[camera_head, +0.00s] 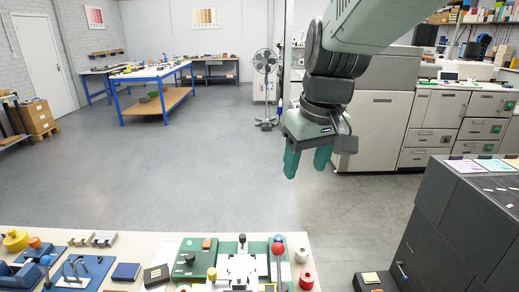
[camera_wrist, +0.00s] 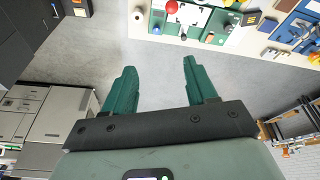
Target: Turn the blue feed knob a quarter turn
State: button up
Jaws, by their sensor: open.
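A small blue knob (camera_wrist: 156,29) shows in the wrist view at the edge of the green-based device (camera_wrist: 200,22), near its red ball (camera_wrist: 172,6). I take it as the feed knob, but it is too small to make out its angle. In the head view the device (camera_head: 213,262) stands on the bench at the bottom. There the red ball (camera_head: 278,249) stands in front of the knob's area, and I cannot make the knob out clearly. My gripper (camera_head: 307,165) is open and empty, fingers pointing down, high above the floor beyond the bench and well apart from the device.
A blue board (camera_head: 85,270) with fixtures lies at left, bearing another blue knob (camera_head: 45,260). Floor beyond the bench is clear.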

jog(key=w+a+f+n+g, duration=0.1)
jog(key=w+f+n+g, duration=0.1)
jog(key=w+f, duration=0.8)
jog(key=n+g, duration=0.1)
jog(key=n, duration=0.2)
send_near(279, 237)
jog(key=shift+h, duration=0.4)
jog(key=f, duration=0.8)
jog(key=shift+w+a+f, duration=0.1)
jog(key=shift+a+f, duration=0.25)
jog(key=shift+a, duration=0.05)
jog(key=shift+c, duration=0.3)
jog(key=c, duration=1)
jog(key=shift+m, duration=0.4)
